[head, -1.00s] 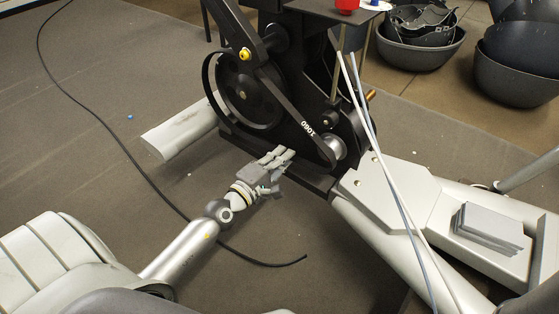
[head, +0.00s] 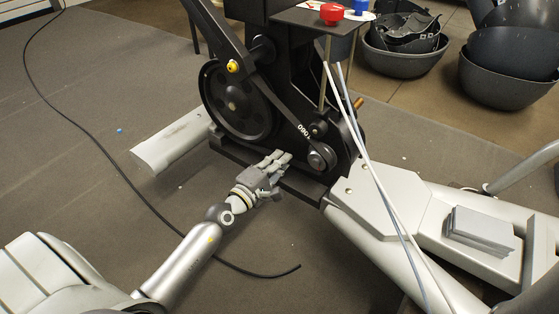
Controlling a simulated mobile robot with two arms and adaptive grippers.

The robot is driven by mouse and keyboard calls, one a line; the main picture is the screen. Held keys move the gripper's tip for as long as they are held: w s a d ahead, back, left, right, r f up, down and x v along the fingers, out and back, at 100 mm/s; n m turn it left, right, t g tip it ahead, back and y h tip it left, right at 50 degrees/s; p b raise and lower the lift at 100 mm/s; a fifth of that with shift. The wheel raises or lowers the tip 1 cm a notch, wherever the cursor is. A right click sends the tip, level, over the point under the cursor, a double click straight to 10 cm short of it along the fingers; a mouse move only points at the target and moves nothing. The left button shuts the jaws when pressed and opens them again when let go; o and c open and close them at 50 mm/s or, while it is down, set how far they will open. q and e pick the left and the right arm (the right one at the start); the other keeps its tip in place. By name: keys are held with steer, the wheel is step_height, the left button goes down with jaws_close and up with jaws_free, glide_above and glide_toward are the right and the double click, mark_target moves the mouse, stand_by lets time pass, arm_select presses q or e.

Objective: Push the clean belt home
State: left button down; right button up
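My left gripper (head: 279,163) is below the wheel, just left of the small pulley, beside the lower frame. Its fingers are extended and apart from its thumb, with nothing visible held. My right gripper is not in view.
A small shelf (head: 312,20) holds a red item and a blue item above the machine. White and grey rods (head: 355,130) cross in front at right. Grey pads (head: 480,230) lie on the light beam. A black cable (head: 105,150) runs over open floor at left.

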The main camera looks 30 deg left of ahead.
arm_select(q)
steer(key=shift+r+p, duration=0.1)
steer(key=shift+p, duration=0.3)
steer(key=shift+w, duration=0.5)
stand_by(1.3)
steer(key=c, duration=1.6)
jaws_free()
steer(key=shift+o, duration=0.2)
steer(key=shift+s, duration=0.1)
steer(key=shift+s, duration=0.35)
steer(key=s+a, duration=0.1)
steer(key=s, duration=1)
steer(key=shift+a, duration=0.35)
